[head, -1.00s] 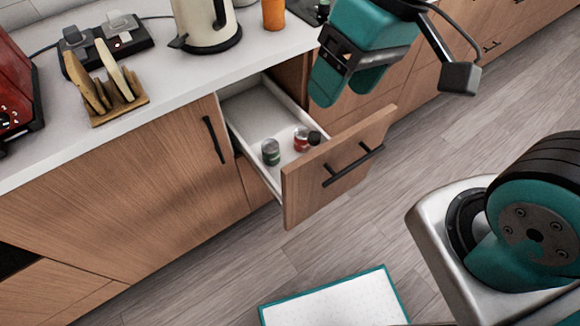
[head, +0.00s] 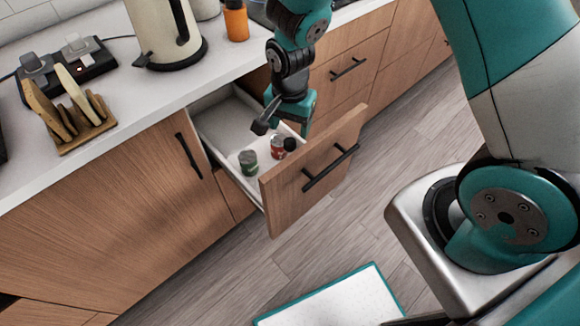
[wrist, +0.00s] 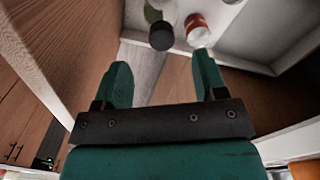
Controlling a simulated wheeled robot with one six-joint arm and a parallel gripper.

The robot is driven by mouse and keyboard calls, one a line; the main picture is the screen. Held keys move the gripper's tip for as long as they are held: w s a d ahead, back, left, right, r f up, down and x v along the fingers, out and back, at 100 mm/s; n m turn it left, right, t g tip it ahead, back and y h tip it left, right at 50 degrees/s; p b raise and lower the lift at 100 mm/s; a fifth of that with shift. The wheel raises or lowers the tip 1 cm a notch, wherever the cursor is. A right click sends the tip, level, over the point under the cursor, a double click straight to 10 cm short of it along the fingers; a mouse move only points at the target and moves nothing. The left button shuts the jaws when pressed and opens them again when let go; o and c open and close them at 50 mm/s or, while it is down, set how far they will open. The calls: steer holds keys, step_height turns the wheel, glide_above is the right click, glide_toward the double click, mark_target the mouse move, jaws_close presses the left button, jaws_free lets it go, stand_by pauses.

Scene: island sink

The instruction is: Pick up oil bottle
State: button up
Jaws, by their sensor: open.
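Several small containers stand upright in the open drawer (head: 222,122). They are a green can (head: 248,162), a red-and-white container (head: 277,147) and a dark-capped bottle (head: 290,145), which seems to be the oil bottle. In the wrist view the bottle's round black cap (wrist: 161,36) is beyond my fingertips, with the red container (wrist: 196,28) at its right and the green can (wrist: 152,12) behind. My gripper (head: 300,124) points down over the drawer, above the bottle. In the wrist view my gripper (wrist: 161,72) is open and empty. The bottle's body is mostly hidden.
The wooden drawer front (head: 312,180) stands close to my gripper. On the counter (head: 130,105) are a kettle (head: 165,32), a wooden rack with slices (head: 72,125), a power strip (head: 85,65) and an orange bottle (head: 236,20). A white teal-edged panel (head: 340,300) lies low in front.

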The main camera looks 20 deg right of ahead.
mark_target(290, 141)
steer(key=f, duration=0.8)
steer(key=shift+w+d+f+p, duration=0.1)
steer(key=shift+w+p, duration=0.1)
steer(key=shift+p, duration=0.2)
jaws_close()
